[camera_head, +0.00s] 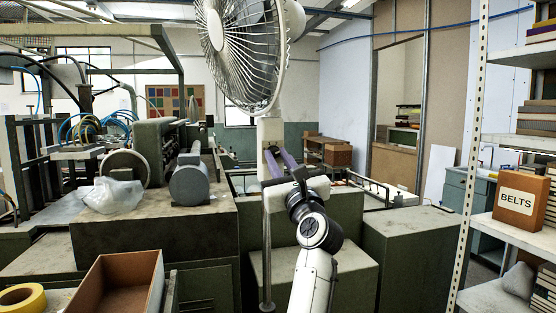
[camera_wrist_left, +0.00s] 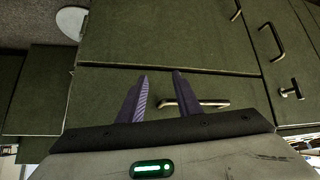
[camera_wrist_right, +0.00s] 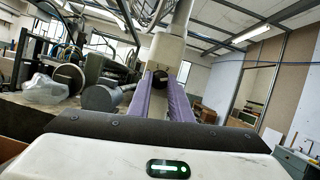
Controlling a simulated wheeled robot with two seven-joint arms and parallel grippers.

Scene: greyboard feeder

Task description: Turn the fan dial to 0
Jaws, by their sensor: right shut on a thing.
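The fan (camera_head: 243,45) is a pale wire-cage fan on a post, with a cream control housing (camera_head: 270,132) below its head. In the right wrist view, a dark round dial (camera_wrist_right: 159,78) is on the front of the housing (camera_wrist_right: 168,48). My right gripper (camera_head: 271,158) is at the housing, with its purple fingers on either side of the dial and shut on it. The dial's markings and setting cannot be read. My left gripper (camera_wrist_left: 161,74) shows only in its wrist view. Its fingers are apart with nothing between them, in front of green drawers.
Green machinery (camera_head: 150,225) fills the left, with a clear plastic bag (camera_head: 112,194) on it. An open cardboard box (camera_head: 122,285) and yellow tape roll (camera_head: 22,298) are at the lower left. A shelf rack (camera_head: 474,140) with a BELTS box (camera_head: 521,198) stands at right.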

